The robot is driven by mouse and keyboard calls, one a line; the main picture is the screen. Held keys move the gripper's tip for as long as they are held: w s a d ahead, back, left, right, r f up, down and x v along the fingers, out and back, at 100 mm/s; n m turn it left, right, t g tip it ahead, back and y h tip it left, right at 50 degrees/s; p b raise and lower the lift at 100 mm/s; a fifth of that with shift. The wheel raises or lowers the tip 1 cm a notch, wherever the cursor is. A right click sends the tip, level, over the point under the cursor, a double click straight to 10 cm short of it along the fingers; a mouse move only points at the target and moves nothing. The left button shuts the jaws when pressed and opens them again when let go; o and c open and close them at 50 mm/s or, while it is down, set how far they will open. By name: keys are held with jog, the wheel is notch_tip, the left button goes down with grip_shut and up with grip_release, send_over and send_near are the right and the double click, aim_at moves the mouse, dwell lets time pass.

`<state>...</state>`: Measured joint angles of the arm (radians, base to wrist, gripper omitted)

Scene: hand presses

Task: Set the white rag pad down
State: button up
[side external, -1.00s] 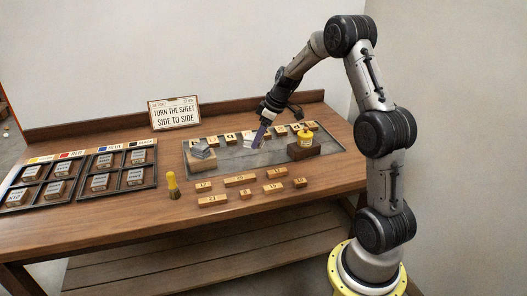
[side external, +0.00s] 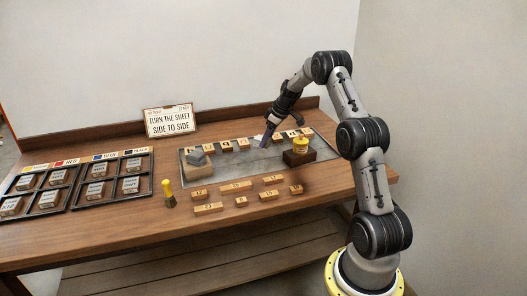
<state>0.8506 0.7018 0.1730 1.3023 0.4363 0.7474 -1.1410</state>
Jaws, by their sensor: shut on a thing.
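My gripper (side external: 264,141) is over the back part of the grey metal tray (side external: 238,164), left of the yellow-topped tin. It is shut on the white rag pad, which is mostly hidden by the fingers; only a small pale patch shows at the fingertips. I cannot tell whether the pad touches the tray or hangs just above it.
The yellow tin (side external: 300,146) stands on a dark wood block (side external: 299,158) close right of my gripper. A grey piece rests on a wood block (side external: 198,171) at the tray's left. Small numbered blocks (side external: 236,186) lie in front. A yellow-handled brush (side external: 168,193) stands left.

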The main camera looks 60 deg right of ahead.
send_over(260, 157)
jog(key=s, duration=0.2)
jog(key=f, duration=0.4)
jog(key=shift+w+f, duration=0.15)
jog(key=shift+w, duration=0.1)
jog(key=shift+f, duration=1.4)
jog(key=shift+f, duration=0.15)
jog(key=o, duration=1.3)
jog(key=shift+o, duration=0.2)
